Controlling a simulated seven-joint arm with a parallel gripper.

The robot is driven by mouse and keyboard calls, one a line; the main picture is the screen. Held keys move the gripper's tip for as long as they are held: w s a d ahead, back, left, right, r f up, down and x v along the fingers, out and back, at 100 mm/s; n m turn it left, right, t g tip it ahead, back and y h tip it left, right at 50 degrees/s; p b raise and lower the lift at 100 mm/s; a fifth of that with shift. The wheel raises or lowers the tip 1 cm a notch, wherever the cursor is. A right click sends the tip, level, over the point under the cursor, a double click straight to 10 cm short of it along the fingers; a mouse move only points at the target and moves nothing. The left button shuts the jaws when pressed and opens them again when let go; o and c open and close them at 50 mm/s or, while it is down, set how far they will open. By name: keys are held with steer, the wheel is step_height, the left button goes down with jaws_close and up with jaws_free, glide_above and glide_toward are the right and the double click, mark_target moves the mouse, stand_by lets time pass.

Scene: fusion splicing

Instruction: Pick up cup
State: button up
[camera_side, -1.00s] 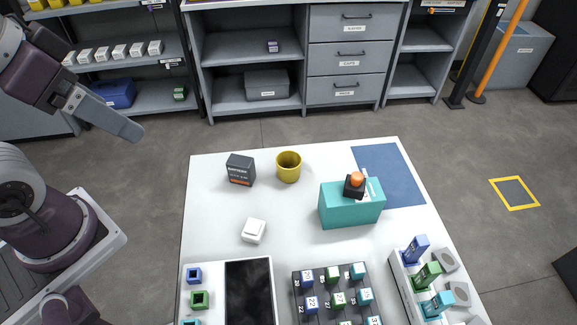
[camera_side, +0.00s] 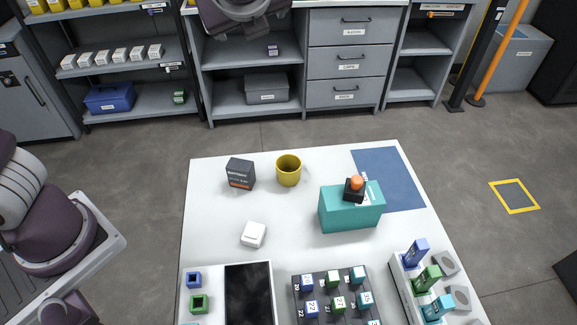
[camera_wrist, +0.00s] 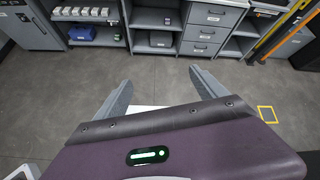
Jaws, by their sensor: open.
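The yellow cup (camera_side: 288,172) stands upright at the back of the white table (camera_side: 215,215) in the side view, right of a dark battery box (camera_side: 240,173). The cup is not visible in the wrist view. My gripper (camera_wrist: 160,77) is open in the wrist view, its two grey fingers spread apart with only floor showing between their tips. In the side view part of my arm shows at the top edge, and the fingers cannot be made out. My gripper is apart from the cup.
A teal box (camera_side: 350,208) with an orange-topped button stands right of the cup. A small white block (camera_side: 253,234) lies in front. Block trays fill the table's near side, and a blue mat (camera_side: 385,165) lies at the back right. Shelves and drawers (camera_side: 350,55) stand behind.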

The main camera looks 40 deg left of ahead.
mark_target(289, 164)
steer(key=w+d+f+m+t, duration=0.2)
steer(key=w+d+m+t, duration=0.15)
steer(key=d+m, duration=0.2)
steer(key=shift+n+g+y, duration=0.25)
steer(key=shift+g+y, duration=0.05)
steer(key=shift+g, duration=0.15)
step_height(289, 164, down, 34)
steer(key=shift+d+r, duration=0.1)
steer(key=w+a+f, duration=0.4)
steer(key=shift+w+f, duration=0.15)
steer(key=shift+w, duration=0.1)
steer(key=c, duration=1.6)
